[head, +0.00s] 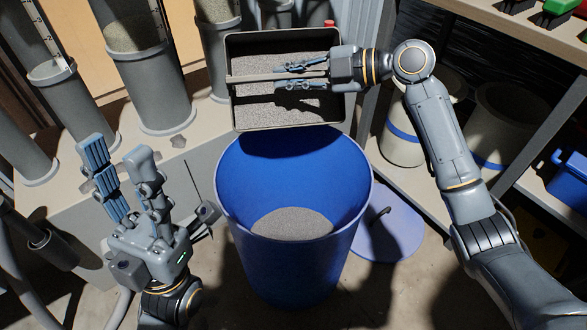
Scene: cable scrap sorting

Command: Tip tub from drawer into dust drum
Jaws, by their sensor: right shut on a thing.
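The tub (238,52) is a dark open box filled with grey granules, above the far rim of the blue dust drum. A bar runs across the middle of the tub. My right gripper (285,77) reaches in from the right over the tub and is shut on this bar. The drum (300,265) stands open on the floor with a layer of grey material (291,223) at its bottom. My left gripper (118,158) is at the lower left, left of the drum, with its fingers apart and nothing between them. The drawer cannot be made out.
Grey cylinders (153,95) stand on a machine behind and left. A round blue lid (392,225) lies right of the drum. A shelf with pale buckets (405,130) and a blue crate (568,180) is at the right.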

